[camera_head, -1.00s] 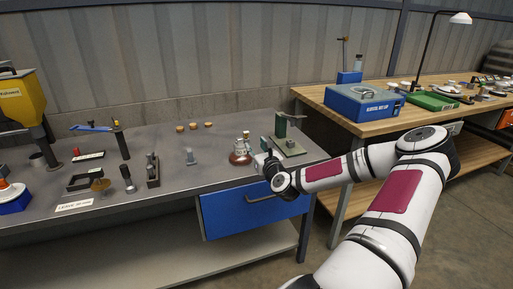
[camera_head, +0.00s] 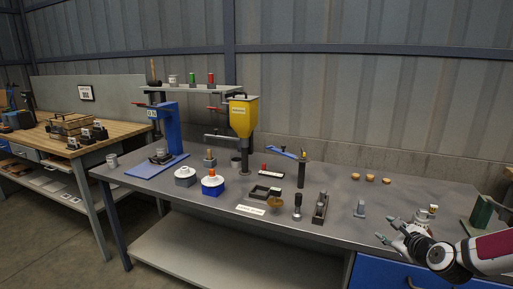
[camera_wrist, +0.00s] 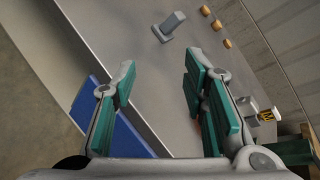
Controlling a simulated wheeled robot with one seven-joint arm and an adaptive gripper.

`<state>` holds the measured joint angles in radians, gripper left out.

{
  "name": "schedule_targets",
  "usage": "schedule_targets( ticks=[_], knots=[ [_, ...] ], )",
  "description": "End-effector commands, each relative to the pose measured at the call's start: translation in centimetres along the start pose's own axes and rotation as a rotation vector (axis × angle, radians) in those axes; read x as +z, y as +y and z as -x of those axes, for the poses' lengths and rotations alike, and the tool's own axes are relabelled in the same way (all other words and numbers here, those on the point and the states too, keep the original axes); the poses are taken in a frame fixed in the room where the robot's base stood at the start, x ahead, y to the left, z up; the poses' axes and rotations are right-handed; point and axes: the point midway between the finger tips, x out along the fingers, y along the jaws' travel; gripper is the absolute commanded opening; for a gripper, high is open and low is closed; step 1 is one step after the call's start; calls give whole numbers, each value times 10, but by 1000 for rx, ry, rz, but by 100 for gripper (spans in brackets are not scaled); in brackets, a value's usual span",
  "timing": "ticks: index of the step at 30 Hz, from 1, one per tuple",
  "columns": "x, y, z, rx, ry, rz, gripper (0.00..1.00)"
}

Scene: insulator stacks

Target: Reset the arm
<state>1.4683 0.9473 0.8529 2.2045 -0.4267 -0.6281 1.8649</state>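My gripper (camera_head: 386,231) is at the right of the head view, low over the front part of the grey bench, with my arm coming in from the right edge. In the wrist view my gripper (camera_wrist: 158,72) has its two green-padded fingers wide apart, with only bare bench showing between them. A small stopper-like top (camera_head: 432,209) shows just behind my gripper.
A green stand (camera_head: 482,215) is close to my arm. A blue drawer (camera_head: 385,274) is below.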

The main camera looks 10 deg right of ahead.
Motion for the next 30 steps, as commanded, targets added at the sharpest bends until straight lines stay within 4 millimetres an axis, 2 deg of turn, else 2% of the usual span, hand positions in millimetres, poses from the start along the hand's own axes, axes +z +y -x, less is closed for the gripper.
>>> schedule_targets(
  ticks=[1, 6, 10, 14, 23, 30],
  knots=[
    [15, 14, 3, 67, 21, 122, 40],
    [44, 53, 23, 277, 88, 517, 40],
    [66, 70, 49, 414, 124, 801, 40],
    [90, 78, 81, 531, 147, 1067, 40],
    [152, 84, 176, 742, 145, 1586, 40],
    [199, 93, 267, 856, 57, 1908, 40]
  ],
)
